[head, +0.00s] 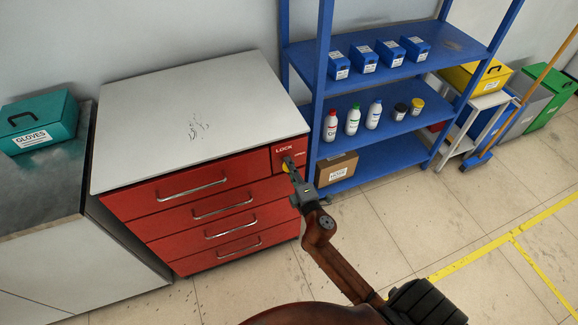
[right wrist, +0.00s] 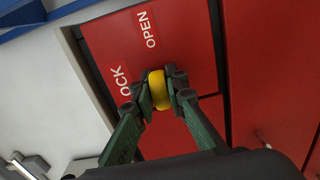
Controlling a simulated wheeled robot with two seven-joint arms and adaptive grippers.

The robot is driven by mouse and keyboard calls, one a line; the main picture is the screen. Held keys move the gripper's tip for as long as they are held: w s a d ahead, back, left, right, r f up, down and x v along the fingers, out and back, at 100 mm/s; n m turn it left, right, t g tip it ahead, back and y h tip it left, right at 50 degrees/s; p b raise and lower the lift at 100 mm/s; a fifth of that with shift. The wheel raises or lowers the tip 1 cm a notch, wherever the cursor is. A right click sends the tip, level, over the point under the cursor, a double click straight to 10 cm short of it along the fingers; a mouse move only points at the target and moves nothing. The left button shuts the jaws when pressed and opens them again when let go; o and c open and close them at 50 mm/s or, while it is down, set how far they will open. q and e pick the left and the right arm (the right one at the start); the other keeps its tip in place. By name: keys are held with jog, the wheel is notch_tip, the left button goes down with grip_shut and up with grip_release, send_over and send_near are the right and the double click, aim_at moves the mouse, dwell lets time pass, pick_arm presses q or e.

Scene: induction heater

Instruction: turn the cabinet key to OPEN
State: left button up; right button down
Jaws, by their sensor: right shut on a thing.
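The red cabinet (head: 215,205) with a pale top stands left of centre in the head view. Its lock panel (head: 283,150) at the upper right front corner reads LOCK and OPEN; the right wrist view shows the OPEN label (right wrist: 147,29). A yellow key (right wrist: 159,90) sits on this panel, and a bit of it shows in the head view (head: 286,166). My right gripper (head: 291,167) is shut on the key, one finger on each side of it. The fingers hide part of the key and the slot. My left gripper is not in view.
A blue shelf (head: 400,75) with bottles and boxes stands close to the right of the cabinet. A grey bench (head: 60,250) with a teal GLOVES box (head: 38,122) is at the left. Open tiled floor (head: 440,215) lies at the lower right.

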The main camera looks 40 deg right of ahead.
dwell(0.3)
jog(key=c, duration=2)
grip_release()
jog(key=shift+o, duration=0.2)
jog(key=v, duration=1.2)
jog(key=shift+f, duration=0.1)
